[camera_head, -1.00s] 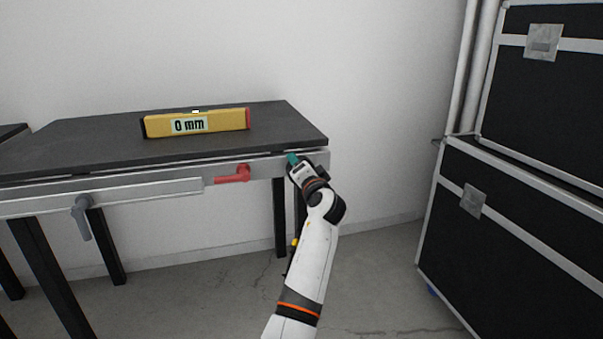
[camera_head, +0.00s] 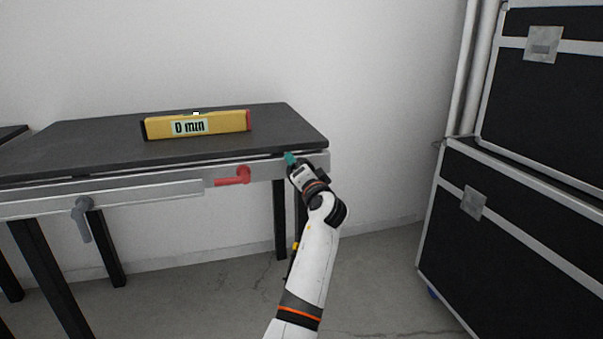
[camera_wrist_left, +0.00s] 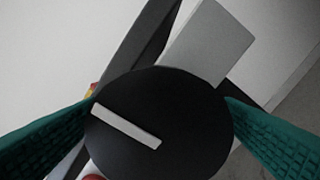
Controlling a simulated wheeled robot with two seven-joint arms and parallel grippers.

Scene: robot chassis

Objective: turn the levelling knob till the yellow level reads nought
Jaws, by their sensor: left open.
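The yellow level (camera_head: 215,123) lies on the dark table top, and its display (camera_head: 189,127) reads 0 mm. The levelling knob (camera_wrist_left: 160,128) is a round black disc with a white line, seen close up in the left wrist view. My left gripper (camera_head: 291,159) is at the table's front right corner. In the left wrist view its teal fingers (camera_wrist_left: 158,108) are open, one on each side of the knob. I cannot tell whether they touch it. In the head view the knob is hidden by my gripper. My right gripper is out of view.
The table (camera_head: 100,140) has a grey front rail with a red handle (camera_head: 233,176) left of my gripper and a grey lever (camera_head: 83,215) further left. Black flight cases (camera_head: 530,220) stand at the right. Floor between the table and the cases is clear.

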